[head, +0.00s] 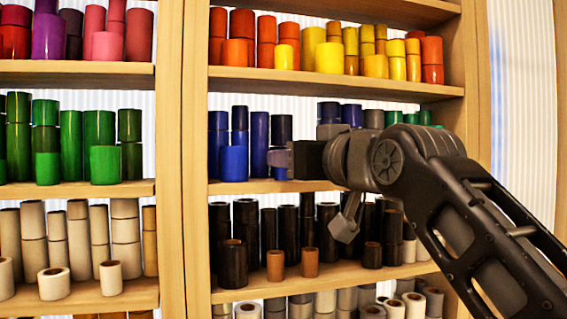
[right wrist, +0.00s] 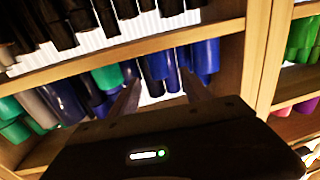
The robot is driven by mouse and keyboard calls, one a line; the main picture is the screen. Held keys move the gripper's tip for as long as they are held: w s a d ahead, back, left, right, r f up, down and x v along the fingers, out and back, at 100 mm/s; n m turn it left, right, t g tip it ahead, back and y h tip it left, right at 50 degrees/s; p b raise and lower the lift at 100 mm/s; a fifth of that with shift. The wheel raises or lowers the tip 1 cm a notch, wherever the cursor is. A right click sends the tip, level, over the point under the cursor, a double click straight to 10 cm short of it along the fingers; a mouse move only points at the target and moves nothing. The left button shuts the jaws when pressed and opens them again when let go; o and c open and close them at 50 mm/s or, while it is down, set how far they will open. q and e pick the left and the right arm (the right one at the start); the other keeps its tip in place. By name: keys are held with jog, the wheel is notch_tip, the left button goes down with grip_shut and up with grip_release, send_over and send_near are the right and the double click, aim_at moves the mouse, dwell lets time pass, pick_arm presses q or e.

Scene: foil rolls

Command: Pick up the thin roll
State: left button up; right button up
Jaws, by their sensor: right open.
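My right gripper (head: 279,160) reaches in from the right at the blue rolls on the middle shelf. It also shows in the right wrist view (right wrist: 159,82), open, its two fingers apart and pointing at the rolls. A dark blue thin roll (head: 281,128) stands upright just behind and above the fingers in the head view; its lower part is hidden. Dark thin rolls (right wrist: 155,67) show between and beyond the fingers in the wrist view. I cannot tell whether any touches a finger. Another thin blue stack (head: 240,119) stands farther left. My left gripper is out of view.
A short blue roll (head: 233,163) stands at the front of the shelf board (head: 250,187). Yellow rolls (head: 329,58) are above and black rolls (head: 245,220) below. A wooden upright (head: 183,150) divides this bay from the green rolls (head: 99,130).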

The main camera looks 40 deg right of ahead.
aim_at(285, 180)
jog(key=shift+w, duration=0.15)
jog(key=p+x, duration=0.2)
jog(key=x, duration=0.3)
jog(key=shift+d+r+p, duration=0.1)
jog(key=shift+p, duration=0.3)
jog(key=shift+w, duration=0.15)
grip_shut()
dwell(0.7)
